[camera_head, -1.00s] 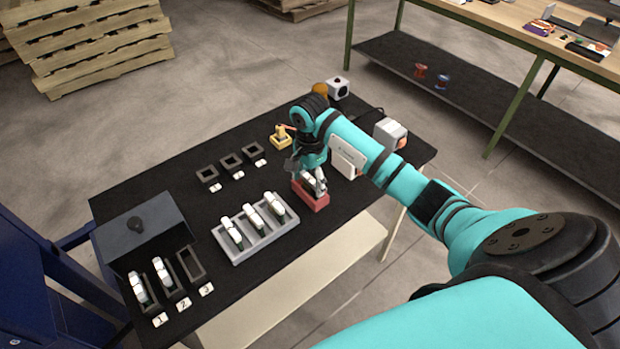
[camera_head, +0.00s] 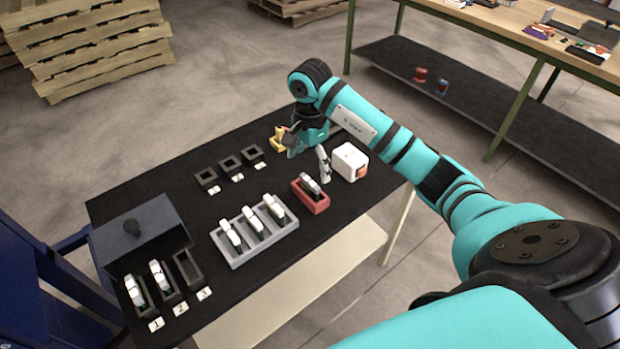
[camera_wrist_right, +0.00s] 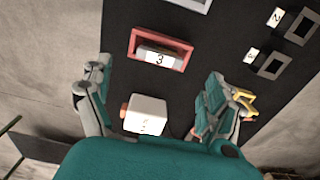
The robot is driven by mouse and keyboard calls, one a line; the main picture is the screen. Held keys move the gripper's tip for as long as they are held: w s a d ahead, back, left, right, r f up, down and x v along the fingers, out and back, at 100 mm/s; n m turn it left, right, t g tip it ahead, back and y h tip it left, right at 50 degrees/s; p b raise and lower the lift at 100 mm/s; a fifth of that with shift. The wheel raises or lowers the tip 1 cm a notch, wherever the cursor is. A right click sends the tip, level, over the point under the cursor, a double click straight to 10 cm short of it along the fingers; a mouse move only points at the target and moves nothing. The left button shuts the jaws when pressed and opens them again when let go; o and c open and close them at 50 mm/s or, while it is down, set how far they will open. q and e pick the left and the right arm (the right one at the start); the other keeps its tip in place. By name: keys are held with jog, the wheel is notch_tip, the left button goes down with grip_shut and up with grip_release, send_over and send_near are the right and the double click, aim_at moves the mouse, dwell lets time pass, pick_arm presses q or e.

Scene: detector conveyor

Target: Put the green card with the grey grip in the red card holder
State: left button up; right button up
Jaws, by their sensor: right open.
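The red card holder (camera_head: 311,203) stands on the black table, right of the grey rack. A card with a grey grip (camera_head: 312,184) stands in it; its lower part is hidden by the holder walls, so I cannot see its colour. In the right wrist view the grip (camera_wrist_right: 160,57) shows a label "3" inside the red holder (camera_wrist_right: 137,42). My right gripper (camera_head: 309,160) is open and empty, above and behind the holder, apart from the card. My left gripper is not in view.
A grey rack (camera_head: 262,246) holds several white-gripped cards. Cards stand in numbered holders 1 and 2; holder 3 (camera_head: 188,268) is empty. Small black frames (camera_head: 229,164) line the back. A white box (camera_head: 350,162) with an orange part stands right of my right gripper. A dark box (camera_head: 140,230) is at left.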

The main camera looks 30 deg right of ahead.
aim_at(310, 181)
notch_tip(310, 181, up, 5)
jog(key=shift+f, duration=0.1)
dwell(7.7)
